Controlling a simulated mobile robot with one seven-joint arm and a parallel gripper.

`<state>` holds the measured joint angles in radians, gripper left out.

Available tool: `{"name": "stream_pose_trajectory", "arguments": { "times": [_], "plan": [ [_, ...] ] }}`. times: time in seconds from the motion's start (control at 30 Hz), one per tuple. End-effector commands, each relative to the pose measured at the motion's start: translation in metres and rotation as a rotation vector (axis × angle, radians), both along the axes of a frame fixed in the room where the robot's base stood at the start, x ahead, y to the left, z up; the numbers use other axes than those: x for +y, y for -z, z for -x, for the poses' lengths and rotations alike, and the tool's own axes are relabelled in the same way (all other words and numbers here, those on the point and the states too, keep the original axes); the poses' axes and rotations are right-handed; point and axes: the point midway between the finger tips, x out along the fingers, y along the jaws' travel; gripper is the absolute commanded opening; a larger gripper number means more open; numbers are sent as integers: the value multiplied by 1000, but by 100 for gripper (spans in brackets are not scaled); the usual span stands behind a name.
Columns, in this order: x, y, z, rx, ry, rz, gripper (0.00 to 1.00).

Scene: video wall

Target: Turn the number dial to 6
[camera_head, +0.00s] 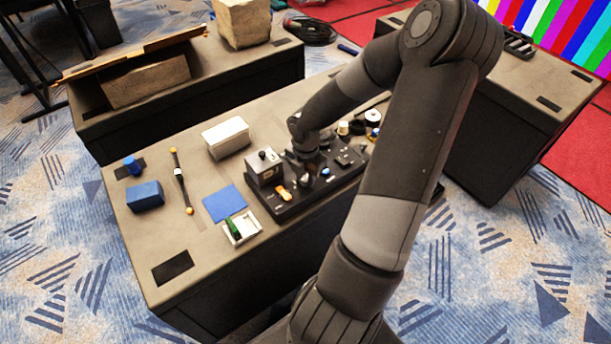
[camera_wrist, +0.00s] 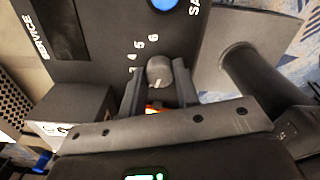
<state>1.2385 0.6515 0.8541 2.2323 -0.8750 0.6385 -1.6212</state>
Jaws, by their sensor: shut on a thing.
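The number dial (camera_wrist: 159,70) is a grey rounded knob on the black panel (camera_wrist: 105,18). The printed numbers 4, 5 and 6 show beyond it in the wrist view; another mark by the knob is partly hidden. My gripper (camera_wrist: 158,82) is shut on the dial, with one finger on each side of it. In the head view my gripper (camera_head: 306,158) is low over the panel (camera_head: 300,207), and the dial is hard to tell apart there.
A blue button (camera_head: 326,172) sits on the panel, and a grey switch box (camera_head: 265,168) stands at its left. A white box (camera_head: 227,139), a blue square (camera_head: 225,204) and a small white tray (camera_head: 242,236) lie on the desk (camera_head: 215,262).

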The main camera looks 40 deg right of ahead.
Motion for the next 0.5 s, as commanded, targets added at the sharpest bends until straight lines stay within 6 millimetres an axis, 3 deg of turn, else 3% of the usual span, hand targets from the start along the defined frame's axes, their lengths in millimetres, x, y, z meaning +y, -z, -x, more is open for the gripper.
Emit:
{"name": "stream_pose_trajectory", "arguments": {
  "times": [0.27,0.5],
  "plan": [
    [1,-1,-1,-1,107,1,6],
    [1,-1,-1,-2,305,1,6]
  ]
}}
